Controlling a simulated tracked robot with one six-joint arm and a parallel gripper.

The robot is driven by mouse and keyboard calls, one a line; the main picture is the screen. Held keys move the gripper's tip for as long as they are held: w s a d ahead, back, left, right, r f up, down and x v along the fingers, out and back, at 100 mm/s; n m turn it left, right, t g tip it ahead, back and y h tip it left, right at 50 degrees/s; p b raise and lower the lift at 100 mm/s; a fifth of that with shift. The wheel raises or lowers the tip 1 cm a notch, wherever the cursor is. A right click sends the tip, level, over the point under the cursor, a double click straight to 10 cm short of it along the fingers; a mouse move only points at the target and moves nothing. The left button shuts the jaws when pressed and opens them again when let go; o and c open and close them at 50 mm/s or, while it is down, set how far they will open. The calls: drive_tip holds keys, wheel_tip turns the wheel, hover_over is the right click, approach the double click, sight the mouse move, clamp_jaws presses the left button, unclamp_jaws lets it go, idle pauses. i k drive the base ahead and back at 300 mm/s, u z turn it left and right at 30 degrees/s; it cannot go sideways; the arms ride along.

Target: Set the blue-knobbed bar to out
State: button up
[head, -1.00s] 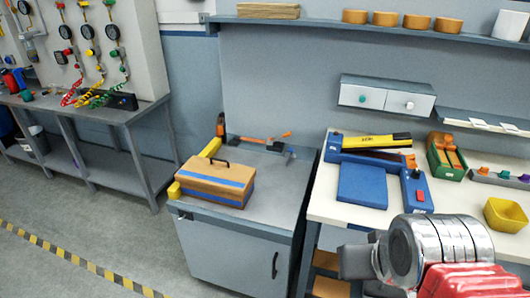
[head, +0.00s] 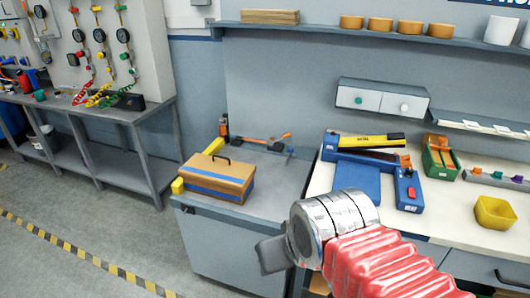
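I cannot pick out a blue-knobbed bar with certainty. A low grey strip (head: 496,181) with small coloured knobs, one of them bluish, lies at the right on the white bench; it is too small to read its setting. My arm, with a red ribbed sleeve and silver rings, reaches in from the bottom right. A grey piece of it shows in front of the cabinet. No gripper fingers can be made out. No part of my arm visibly touches the strip.
A grey cabinet holds a tan toolbox (head: 218,180). The white bench (head: 430,226) carries a blue device (head: 408,189), a green box (head: 440,158) and a yellow bowl (head: 494,213). Gauges and hoses (head: 100,55) are at the left. The left floor is clear.

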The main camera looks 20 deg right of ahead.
sight(289, 156)
drive_tip(key=u, duration=0.8)
drive_tip(key=i, duration=1.5)
drive_tip(key=u, duration=0.05)
